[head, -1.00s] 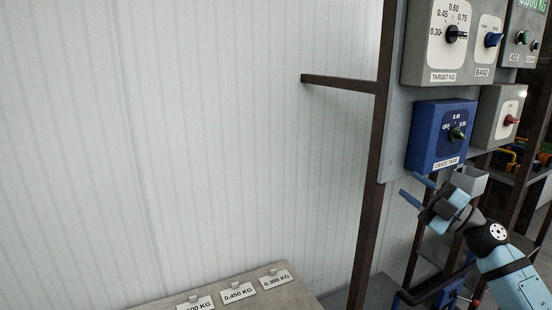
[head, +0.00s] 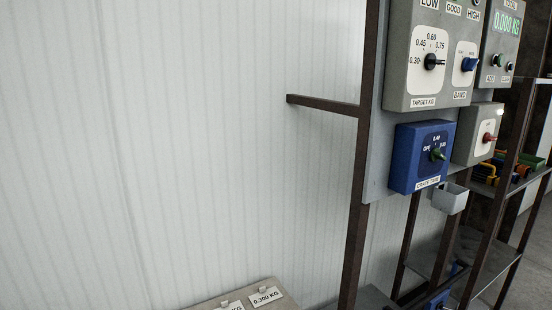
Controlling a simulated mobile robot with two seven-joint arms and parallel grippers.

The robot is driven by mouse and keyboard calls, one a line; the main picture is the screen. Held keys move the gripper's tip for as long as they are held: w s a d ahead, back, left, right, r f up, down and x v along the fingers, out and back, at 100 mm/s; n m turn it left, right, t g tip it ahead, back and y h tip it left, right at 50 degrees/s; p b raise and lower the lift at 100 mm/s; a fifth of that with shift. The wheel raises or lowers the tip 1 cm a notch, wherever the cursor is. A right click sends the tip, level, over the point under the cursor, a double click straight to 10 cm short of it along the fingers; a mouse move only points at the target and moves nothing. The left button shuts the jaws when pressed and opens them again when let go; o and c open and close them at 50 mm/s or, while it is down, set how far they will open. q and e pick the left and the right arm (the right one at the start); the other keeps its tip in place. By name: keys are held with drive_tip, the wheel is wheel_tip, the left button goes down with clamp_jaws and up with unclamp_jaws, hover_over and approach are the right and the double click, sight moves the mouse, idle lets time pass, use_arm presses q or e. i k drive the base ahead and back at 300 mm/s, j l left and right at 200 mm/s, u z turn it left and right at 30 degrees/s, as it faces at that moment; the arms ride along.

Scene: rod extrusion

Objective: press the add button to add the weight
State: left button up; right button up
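The ADD button (head: 491,78) is a small round button on the grey total box (head: 502,45) at the upper right in the head view. A second button (head: 510,67) sits beside it, with a label too small to read surely. The green display (head: 507,22) above them reads 0.000 KG. Neither of my grippers is in view, so nothing of mine shows near the button.
A grey panel box (head: 398,90) carries the TARGET KG and BAND knobs. Below it hang a blue crate tare box (head: 405,165) and a grey box with a red knob (head: 465,140). A brown bar (head: 325,104) juts left from the frame post.

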sight(499, 60)
drive_tip(key=z, duration=1.25)
